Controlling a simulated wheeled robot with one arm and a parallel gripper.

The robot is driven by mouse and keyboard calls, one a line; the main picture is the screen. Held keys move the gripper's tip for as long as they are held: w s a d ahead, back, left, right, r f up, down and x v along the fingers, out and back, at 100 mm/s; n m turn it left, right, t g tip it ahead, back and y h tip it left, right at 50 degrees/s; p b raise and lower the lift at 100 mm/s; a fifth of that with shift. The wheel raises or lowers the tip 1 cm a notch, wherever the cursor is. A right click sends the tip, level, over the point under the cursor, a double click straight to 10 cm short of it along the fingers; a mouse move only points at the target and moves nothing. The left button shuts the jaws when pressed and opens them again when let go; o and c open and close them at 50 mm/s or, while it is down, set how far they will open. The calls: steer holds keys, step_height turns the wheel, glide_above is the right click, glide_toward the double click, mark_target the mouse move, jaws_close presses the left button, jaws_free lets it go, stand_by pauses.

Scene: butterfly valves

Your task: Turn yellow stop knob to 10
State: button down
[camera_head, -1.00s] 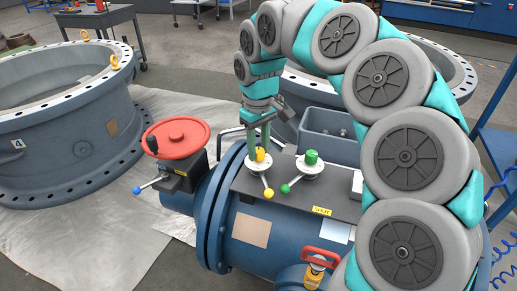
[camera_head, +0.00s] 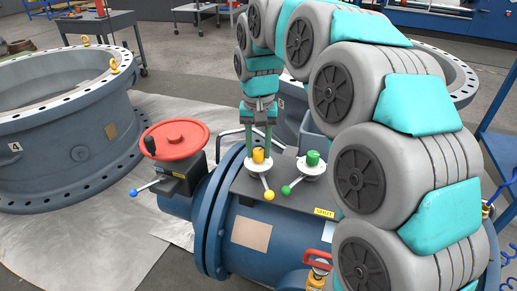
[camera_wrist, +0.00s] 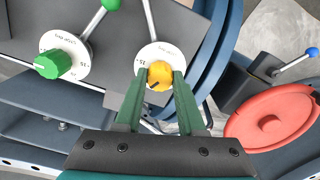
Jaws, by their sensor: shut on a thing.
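The yellow stop knob (camera_head: 259,156) stands on a white round dial on the dark panel. A lever with a yellow ball (camera_head: 268,194) reaches out from under this dial. In the wrist view the knob (camera_wrist: 160,76) sits between my two green fingertips, with the white dial (camera_wrist: 172,52) partly hidden behind it. A small dark mark shows on the knob's lower left; a number like 15 is at the dial's left, the rest is too small to read. My gripper (camera_head: 259,143) points down from above and is shut on the knob; it also shows in the wrist view (camera_wrist: 159,82).
A green knob (camera_head: 313,158) with a green-ball lever (camera_head: 286,190) is close on the right. A red handwheel (camera_head: 174,139) with a blue-ball lever is to the left. A red-handled valve (camera_head: 319,258) is in front.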

mark_target(258, 151)
steer(key=shift+m, duration=0.3)
steer(key=c, duration=0.5)
jaws_free()
steer(key=shift+r, duration=0.15)
step_height(258, 151, up, 8)
steer(key=shift+f, duration=0.25)
steer(key=shift+s, duration=0.1)
